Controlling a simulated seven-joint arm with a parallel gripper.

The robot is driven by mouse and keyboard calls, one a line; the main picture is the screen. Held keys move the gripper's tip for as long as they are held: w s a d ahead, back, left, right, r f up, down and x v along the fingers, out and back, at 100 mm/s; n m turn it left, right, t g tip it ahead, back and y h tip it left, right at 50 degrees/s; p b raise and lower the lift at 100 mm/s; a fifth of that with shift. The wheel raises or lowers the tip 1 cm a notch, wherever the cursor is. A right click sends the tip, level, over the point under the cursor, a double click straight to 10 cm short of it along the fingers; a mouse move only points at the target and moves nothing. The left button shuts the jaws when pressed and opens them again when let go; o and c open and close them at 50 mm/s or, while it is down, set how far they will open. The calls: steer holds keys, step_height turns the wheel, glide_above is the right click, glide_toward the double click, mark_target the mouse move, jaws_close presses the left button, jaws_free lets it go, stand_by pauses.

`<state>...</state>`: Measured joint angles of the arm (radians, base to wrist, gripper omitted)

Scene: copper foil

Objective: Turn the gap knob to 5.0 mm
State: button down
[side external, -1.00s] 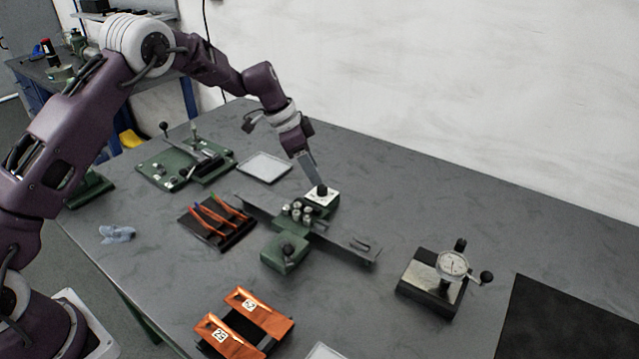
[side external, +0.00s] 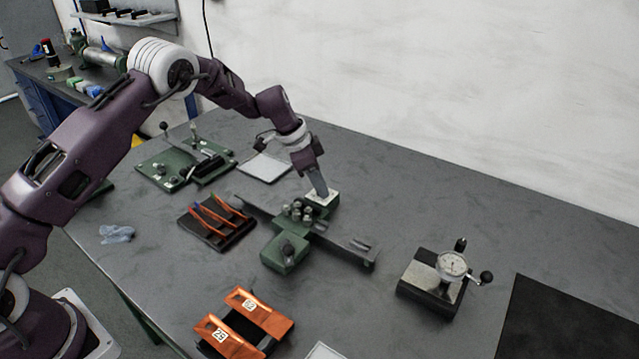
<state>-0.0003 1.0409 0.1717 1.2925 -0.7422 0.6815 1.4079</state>
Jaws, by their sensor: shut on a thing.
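The gap knob is on a white dial plate (side external: 331,198) on the back block of the green roller fixture (side external: 285,251). In the earlier frame it shows as a small black knob; now my gripper (side external: 321,192) covers it. My gripper points down at the plate with its fingers at the knob's place, shut on the knob. The scale marks on the plate are too small and too covered to read, so the knob's setting cannot be told.
A dark rack with orange copper strips (side external: 217,222) stands left of the fixture. A dial gauge on a block (side external: 452,265) is to the right. Orange foil pieces on a stand (side external: 262,312) are in front. A green plate fixture (side external: 170,168) and a pale tray (side external: 266,167) lie behind.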

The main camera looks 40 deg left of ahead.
steer(key=n+y, duration=0.1)
steer(key=n, duration=0.2)
steer(key=n+t+y, duration=0.1)
steer(key=n, duration=0.1)
steer(key=shift+s+d+n, duration=0.1)
steer(key=shift+d+n, duration=0.05)
steer(key=shift+n, duration=0.25)
steer(key=n+y, duration=0.2)
steer(key=n, duration=0.4)
steer(key=shift+d, duration=0.15)
steer(key=n+y, duration=0.1)
steer(key=n, duration=0.2)
steer(key=n+g+y, duration=0.1)
steer(key=n, duration=0.2)
steer(key=shift+d+n+y, duration=0.15)
steer(key=shift+n+y, duration=0.15)
steer(key=shift+w+n+g+y, duration=0.1)
steer(key=shift+n+g+y, duration=0.25)
steer(key=shift+n, duration=0.85)
steer(key=shift+w+n+g+y, duration=0.15)
steer(key=shift+n+g, duration=0.4)
steer(key=shift+n, duration=0.65)
steer(key=c, duration=1.2)
jaws_free()
